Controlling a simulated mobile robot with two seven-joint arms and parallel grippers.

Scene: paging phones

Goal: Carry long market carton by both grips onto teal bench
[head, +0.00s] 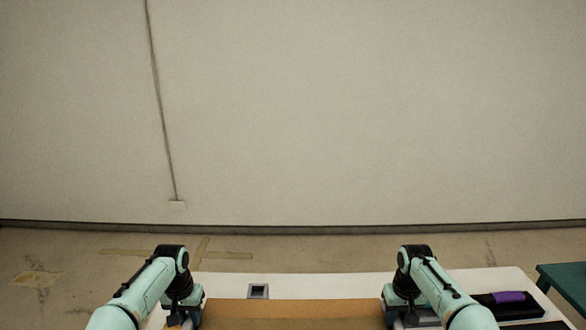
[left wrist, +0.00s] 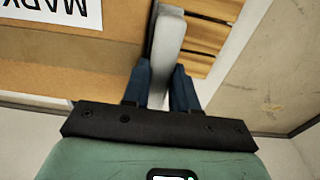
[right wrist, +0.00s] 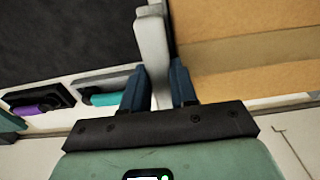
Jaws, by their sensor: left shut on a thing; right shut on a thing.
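The long brown market carton (head: 290,313) lies across the bottom of the head view, its near part cut off. In the left wrist view the carton (left wrist: 60,68) shows a white label with black letters. My left gripper (head: 180,320) is shut on a pale grey grip (left wrist: 168,45) at the carton's left end. My right gripper (head: 402,320) is shut on the matching grip (right wrist: 152,40) at its right end. Whether the carton touches the table below cannot be told. The teal bench (head: 566,283) shows partly at the right edge of the head view.
A white table (head: 330,285) lies under the carton, with a small grey square item (head: 258,291) behind it. To the right are a black tray with a purple-handled item (head: 508,297) and a dark surface (right wrist: 60,40). Wooden slats (left wrist: 205,40) lie left of the carton. A wall stands behind.

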